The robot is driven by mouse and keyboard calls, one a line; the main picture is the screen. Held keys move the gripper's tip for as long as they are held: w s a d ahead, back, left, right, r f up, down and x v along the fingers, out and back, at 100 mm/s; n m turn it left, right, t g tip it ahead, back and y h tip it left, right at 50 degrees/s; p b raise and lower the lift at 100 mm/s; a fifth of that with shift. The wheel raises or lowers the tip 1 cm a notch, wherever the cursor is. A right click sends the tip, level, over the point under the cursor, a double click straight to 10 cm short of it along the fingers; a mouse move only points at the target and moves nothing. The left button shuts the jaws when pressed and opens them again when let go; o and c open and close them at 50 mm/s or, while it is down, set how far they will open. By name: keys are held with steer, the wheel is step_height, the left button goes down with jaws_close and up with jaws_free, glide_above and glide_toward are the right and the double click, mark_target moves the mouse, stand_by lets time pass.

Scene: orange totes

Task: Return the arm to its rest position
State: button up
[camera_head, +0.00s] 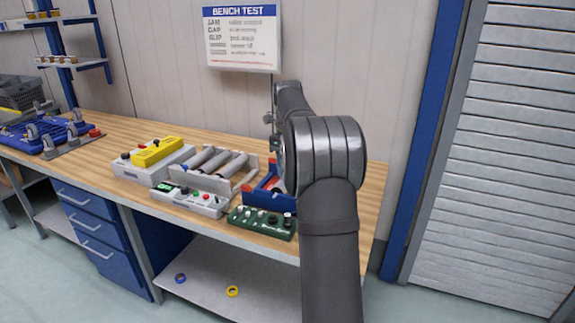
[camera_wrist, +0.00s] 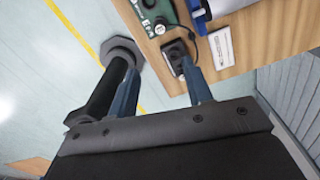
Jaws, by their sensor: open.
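My arm (camera_head: 330,230) rises from the bottom of the head view and bends over the right end of the workbench. The arm's end is mostly hidden behind its own links there. In the wrist view my gripper (camera_wrist: 160,66) shows two bluish fingers set well apart, with nothing between them. Beyond the fingers lie the bench edge and a small black box (camera_wrist: 174,54) with a cable. I cannot judge the height of the fingers above the bench.
The wooden bench (camera_head: 110,128) holds a green control board (camera_head: 262,222), a grey panel (camera_head: 188,200), a yellow device (camera_head: 157,152) and a blue tray (camera_head: 262,198). A white card (camera_wrist: 221,48) lies near the black box. A sign (camera_head: 241,38) hangs behind; a shutter (camera_head: 505,150) stands right.

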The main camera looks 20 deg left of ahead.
stand_by(0.4)
step_height(320, 180, down, 17)
steer(key=shift+f, duration=0.2)
stand_by(0.4)
steer(key=shift+r, duration=0.1)
step_height(320, 180, up, 18)
step_height(320, 180, down, 18)
steer(key=r, duration=0.7)
steer(key=shift+d+r, duration=0.3)
steer(key=shift+d, duration=0.05)
steer(key=d+r, duration=0.3)
steer(key=d, duration=0.2)
steer(key=shift+d, duration=0.25)
steer(key=shift+w, duration=0.15)
stand_by(0.3)
